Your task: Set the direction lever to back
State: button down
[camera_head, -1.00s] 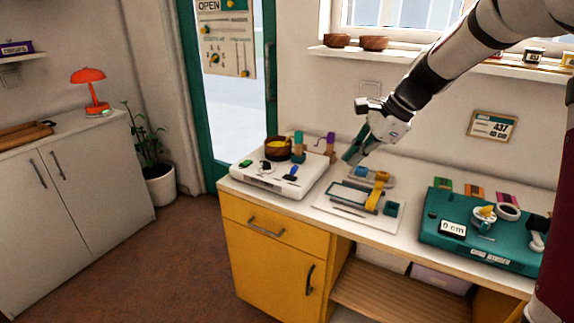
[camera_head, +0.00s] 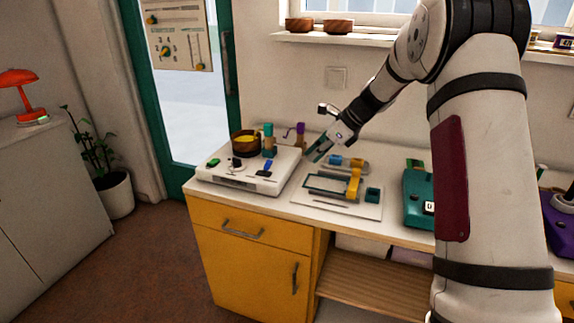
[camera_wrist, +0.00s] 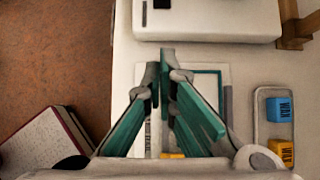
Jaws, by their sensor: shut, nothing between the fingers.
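A white control box (camera_head: 240,182) stands on the left end of the counter. On its top are a green control (camera_head: 213,162), a dark control (camera_head: 236,163) and a blue lever (camera_head: 266,167). I cannot read which one is the direction lever or its setting. My gripper (camera_head: 313,155) is shut and empty, just right of the box and above the counter. In the wrist view its teal fingers (camera_wrist: 167,52) point toward the box without visibly touching it.
A white board with a frame and yellow piece (camera_head: 335,204) lies right of the box. A blue-block tray (camera_head: 345,165) is behind it. A wooden bowl (camera_head: 245,145) and upright teal (camera_head: 268,138) and purple (camera_head: 300,133) items stand behind the box. A teal device (camera_head: 415,200) is farther right.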

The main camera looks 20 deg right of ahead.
aim_at(267, 167)
jog(key=b+x, duration=0.1)
jog(key=x, duration=0.9)
jog(key=shift+w+a+r, duration=0.25)
jog(key=shift+w+a, duration=0.05)
jog(key=shift+a, duration=0.15)
jog(key=shift+w+a+r, duration=0.3)
jog(key=shift+a, duration=0.2)
jog(key=shift+w+a+r, duration=0.3)
jog(key=shift+w+a, duration=0.1)
jog(key=shift+a, duration=0.15)
jog(key=shift+r, duration=0.1)
jog(key=shift+a+r+h+p, duration=0.15)
jog(key=shift+h+p, duration=0.15)
jog(key=shift+p, duration=0.25)
